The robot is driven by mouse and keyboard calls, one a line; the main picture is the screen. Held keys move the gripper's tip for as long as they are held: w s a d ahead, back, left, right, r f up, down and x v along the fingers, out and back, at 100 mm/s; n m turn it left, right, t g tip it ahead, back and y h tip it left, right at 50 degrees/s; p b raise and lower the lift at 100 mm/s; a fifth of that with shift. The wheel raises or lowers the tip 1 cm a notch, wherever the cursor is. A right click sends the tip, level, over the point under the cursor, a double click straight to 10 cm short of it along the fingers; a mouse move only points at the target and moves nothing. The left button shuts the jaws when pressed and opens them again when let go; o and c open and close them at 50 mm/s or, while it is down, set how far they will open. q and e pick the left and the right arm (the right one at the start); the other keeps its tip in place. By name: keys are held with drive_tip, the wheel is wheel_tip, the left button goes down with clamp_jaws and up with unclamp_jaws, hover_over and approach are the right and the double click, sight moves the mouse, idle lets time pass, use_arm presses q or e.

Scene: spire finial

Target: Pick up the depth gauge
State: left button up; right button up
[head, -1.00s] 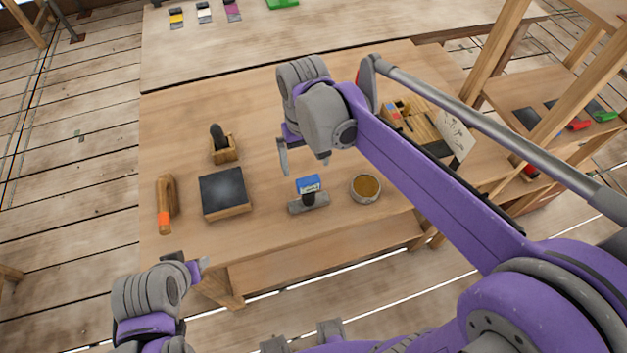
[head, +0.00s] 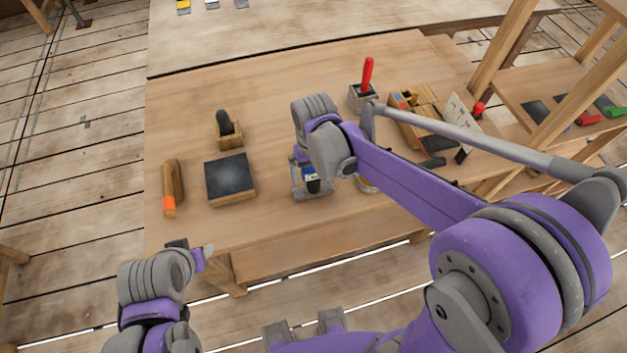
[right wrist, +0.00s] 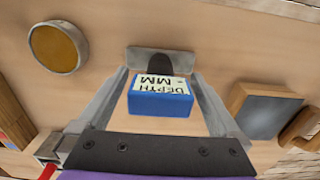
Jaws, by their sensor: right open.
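The depth gauge (head: 312,186) stands on the workbench, partly hidden behind my right gripper in the head view. In the right wrist view the gauge (right wrist: 160,103) shows a blue block with a white "DEPTH MM" label, and a dark stem and grey base behind it. My right gripper (right wrist: 160,110) is open, with one finger on each side of the blue block and visible gaps between. In the head view my right gripper (head: 308,188) is directly over the gauge. My left gripper (head: 192,252) is at the bench's front edge, away from the gauge; its jaw opening is unclear.
A round tin (right wrist: 59,47) stands beside the gauge. A dark-topped block (head: 230,178), a wooden handle with an orange end (head: 172,188) and a small wooden holder (head: 228,130) lie to the left. A red-handled tool (head: 367,75) and a wooden tray (head: 412,115) are behind right.

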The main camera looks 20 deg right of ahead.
drive_tip(key=c, duration=1.5)
